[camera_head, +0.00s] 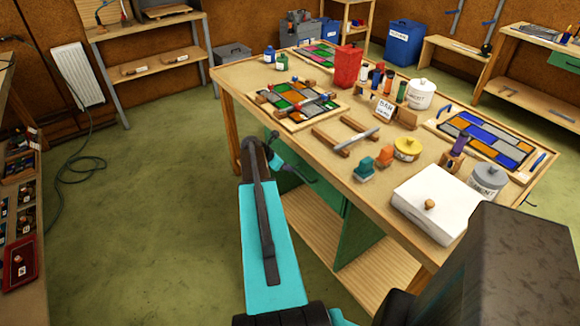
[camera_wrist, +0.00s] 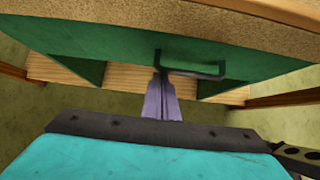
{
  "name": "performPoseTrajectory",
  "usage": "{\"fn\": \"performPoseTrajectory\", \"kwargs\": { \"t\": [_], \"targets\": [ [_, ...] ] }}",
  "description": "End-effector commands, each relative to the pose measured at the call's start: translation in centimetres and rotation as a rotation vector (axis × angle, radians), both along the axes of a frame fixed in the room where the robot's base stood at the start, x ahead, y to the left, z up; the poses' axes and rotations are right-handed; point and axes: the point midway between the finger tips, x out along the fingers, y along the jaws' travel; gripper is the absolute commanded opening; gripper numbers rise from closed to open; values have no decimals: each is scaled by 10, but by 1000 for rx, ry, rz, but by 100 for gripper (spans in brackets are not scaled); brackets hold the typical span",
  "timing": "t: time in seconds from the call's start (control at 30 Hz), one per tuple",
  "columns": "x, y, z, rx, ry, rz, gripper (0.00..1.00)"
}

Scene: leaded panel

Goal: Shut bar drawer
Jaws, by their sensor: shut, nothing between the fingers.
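The green drawer front (camera_wrist: 110,45) is under the bench top in the wrist view, with a dark bar handle (camera_wrist: 195,74). In the head view the green drawer (camera_head: 328,203) shows below the bench edge, partly hidden by my arm. I cannot tell how far the drawer stands out. My gripper (camera_wrist: 160,78) is shut and empty, its fingertips close to the left end of the handle. I cannot tell whether they touch it. In the head view my gripper is at the near side of the bench, its fingertips mostly hidden by my arm.
The bench top (camera_head: 240,75) carries glass panels, jars, a red container (camera_head: 348,66) and a white lidded box (camera_head: 437,203). A wooden lower shelf (camera_head: 385,272) lies under the bench. The green floor (camera_head: 150,200) to the left is mostly clear; a cable lies by the radiator (camera_head: 77,75).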

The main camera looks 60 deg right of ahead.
Motion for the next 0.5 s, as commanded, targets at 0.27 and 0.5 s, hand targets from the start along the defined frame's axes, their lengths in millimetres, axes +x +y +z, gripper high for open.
{"fn": "performPoseTrajectory", "kwargs": {
  "t": [0.27, 0.5],
  "targets": [
    [11, 32, 15, -4, -4, 1, 0],
    [21, 50, 42, -5, -6, 0, 0]
  ]
}}
